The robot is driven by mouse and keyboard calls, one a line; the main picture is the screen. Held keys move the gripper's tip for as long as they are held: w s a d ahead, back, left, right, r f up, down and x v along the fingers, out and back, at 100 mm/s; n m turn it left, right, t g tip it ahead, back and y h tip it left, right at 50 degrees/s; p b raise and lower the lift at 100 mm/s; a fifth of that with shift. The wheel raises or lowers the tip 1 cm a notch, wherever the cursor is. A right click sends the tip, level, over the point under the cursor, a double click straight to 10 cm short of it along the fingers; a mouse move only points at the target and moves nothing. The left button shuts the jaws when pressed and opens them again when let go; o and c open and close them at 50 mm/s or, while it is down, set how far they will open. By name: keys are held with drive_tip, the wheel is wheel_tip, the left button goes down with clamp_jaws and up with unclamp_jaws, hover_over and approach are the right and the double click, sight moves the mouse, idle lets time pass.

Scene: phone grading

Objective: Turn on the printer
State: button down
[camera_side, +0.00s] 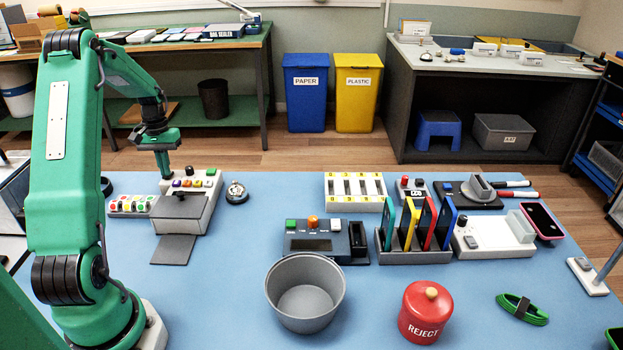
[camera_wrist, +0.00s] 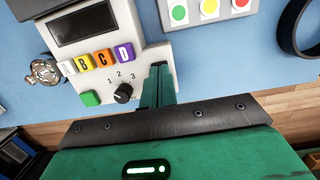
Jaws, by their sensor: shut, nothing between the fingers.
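The printer, a light grey box (camera_side: 186,211), stands at the left of the blue table with a dark grey slab (camera_side: 174,249) in front. In the wrist view its panel has a dark screen (camera_wrist: 84,22), lettered coloured buttons (camera_wrist: 103,57), a green button (camera_wrist: 90,98) and a black knob (camera_wrist: 123,92) marked 1, 2, 3. My gripper (camera_side: 165,172) is shut and empty, pointing down at the printer's far left corner. In the wrist view its fingers (camera_wrist: 160,72) are beside the knob, on the side away from the green button. I cannot tell whether they touch the panel.
A sticker holder with coloured dots (camera_side: 131,204) lies left of the printer and a bell (camera_side: 236,192) right of it. A grey bowl (camera_side: 305,310), a red REJECT jar (camera_side: 425,320) and a device with green and orange buttons (camera_side: 308,243) stand further right.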

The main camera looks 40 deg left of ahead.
drive_tip(key=shift+s+d+f, duration=0.3)
drive_tip(key=shift+s+f, duration=0.05)
drive_tip(key=shift+f, duration=0.35)
drive_tip(key=shift+w+a, duration=0.1)
drive_tip(key=shift+w+a+r, duration=0.2)
drive_tip(key=shift+w+a, duration=0.3)
drive_tip(key=shift+w, duration=0.05)
drive_tip(key=shift+w+r, duration=0.1)
wheel_tip(320, 180, up, 14)
drive_tip(key=w+a, duration=0.1)
drive_tip(key=shift+a+r, duration=0.15)
drive_tip(key=shift+r, duration=0.1)
idle(0.5)
